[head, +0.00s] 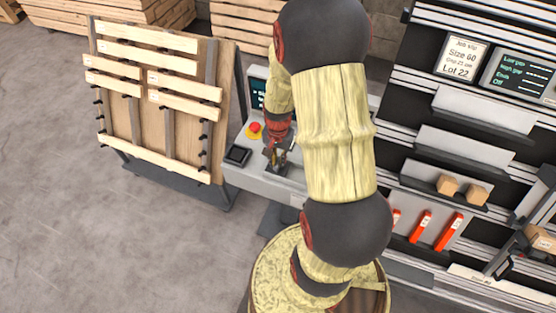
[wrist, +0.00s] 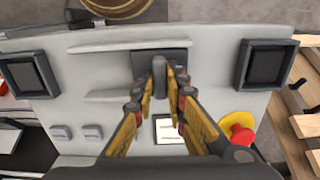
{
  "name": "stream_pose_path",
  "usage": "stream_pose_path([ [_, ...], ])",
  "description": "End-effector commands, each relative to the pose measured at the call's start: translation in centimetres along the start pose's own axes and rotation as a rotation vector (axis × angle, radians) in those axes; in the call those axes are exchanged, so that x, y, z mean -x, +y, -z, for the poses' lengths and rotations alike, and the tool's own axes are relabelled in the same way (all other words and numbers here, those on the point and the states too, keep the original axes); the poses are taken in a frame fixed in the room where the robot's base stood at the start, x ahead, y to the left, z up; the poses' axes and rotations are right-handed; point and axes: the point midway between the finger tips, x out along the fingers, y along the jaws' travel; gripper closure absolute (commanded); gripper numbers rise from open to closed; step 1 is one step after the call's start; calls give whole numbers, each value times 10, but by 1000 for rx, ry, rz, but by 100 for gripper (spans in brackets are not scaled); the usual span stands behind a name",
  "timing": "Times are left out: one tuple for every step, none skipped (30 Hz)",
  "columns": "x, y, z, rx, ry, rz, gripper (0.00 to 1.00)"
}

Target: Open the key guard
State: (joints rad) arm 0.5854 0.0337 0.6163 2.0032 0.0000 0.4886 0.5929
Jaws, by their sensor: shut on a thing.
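A dark plate (wrist: 143,66) sits in the middle of the light grey console (wrist: 210,60). A dark grey upright tab (wrist: 159,76) stands at this plate. It looks like part of the key guard, but I cannot tell whether the guard is open or closed. My gripper (wrist: 159,88) has a finger on each side of the tab and is shut on it. In the head view my gripper (head: 276,158) is low over the console (head: 244,174), and my arm hides much of the console's right side. No key can be made out.
A red button on yellow (wrist: 239,132) sits on the console near a black square frame (wrist: 268,63). Another black frame (wrist: 28,75) is at the left. A white label (wrist: 168,131) lies beneath my fingers. A wooden pallet rack (head: 160,100) stands left of the console; open floor lies before it.

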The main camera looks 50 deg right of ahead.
Motion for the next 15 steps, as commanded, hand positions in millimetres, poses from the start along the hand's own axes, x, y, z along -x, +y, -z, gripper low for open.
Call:
stream_pose_path([
  [0,0,0,0,0,0,95],
  [0,0,0,0,0,0,97],
  [0,0,0,0,0,0,99],
  [0,0,0,0,0,0,100],
  [0,0,0,0,0,0,100],
  [0,0,0,0,0,0,100],
  [0,0,0,0,0,0,100],
  [0,0,0,0,0,0,100],
  [0,0,0,0,0,0,100],
  [0,0,0,0,0,0,100],
  [0,0,0,0,0,0,100],
  [0,0,0,0,0,0,100],
  [0,0,0,0,0,0,100],
  [0,0,0,0,0,0,100],
  [0,0,0,0,0,0,100],
])
